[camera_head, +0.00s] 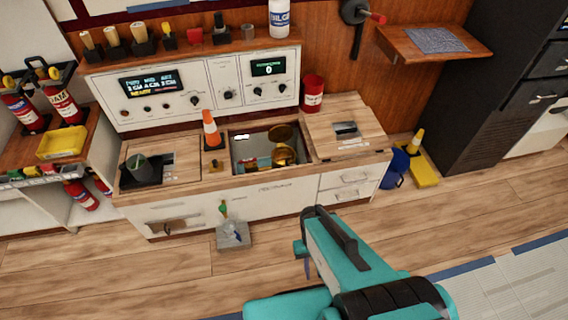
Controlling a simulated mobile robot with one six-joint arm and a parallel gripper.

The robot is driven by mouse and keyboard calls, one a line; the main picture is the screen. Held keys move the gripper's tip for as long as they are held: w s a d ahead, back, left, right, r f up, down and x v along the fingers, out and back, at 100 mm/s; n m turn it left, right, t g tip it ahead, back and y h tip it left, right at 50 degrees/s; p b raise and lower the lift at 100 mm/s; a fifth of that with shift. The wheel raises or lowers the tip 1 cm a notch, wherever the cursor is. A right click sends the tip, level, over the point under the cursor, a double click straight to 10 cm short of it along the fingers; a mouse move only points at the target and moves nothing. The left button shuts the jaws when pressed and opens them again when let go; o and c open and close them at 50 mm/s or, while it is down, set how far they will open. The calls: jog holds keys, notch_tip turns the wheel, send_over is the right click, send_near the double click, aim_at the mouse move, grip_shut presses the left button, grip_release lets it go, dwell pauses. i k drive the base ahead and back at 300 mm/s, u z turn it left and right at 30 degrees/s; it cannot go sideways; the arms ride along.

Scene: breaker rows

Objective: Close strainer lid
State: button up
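A brass strainer (284,156) sits inside a square opening in the middle of the wooden bench top. A round brass lid (281,133) stands raised at the back of it, so the strainer looks open. The lower part of the strainer is hidden inside the opening. My teal and black arm is in front of the bench at the lower right, well short of the strainer.
The opening sits in the bench (190,186) below a control panel (160,84).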

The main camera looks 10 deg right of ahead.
aim_at(279, 134)
jog(key=i, duration=0.9)
jog(key=u, duration=0.3)
jog(key=k, duration=0.85)
jog(key=u, duration=0.55)
jog(key=k, duration=0.5)
jog(key=u, duration=0.45)
jog(key=i, duration=0.9)
jog(key=z, duration=0.25)
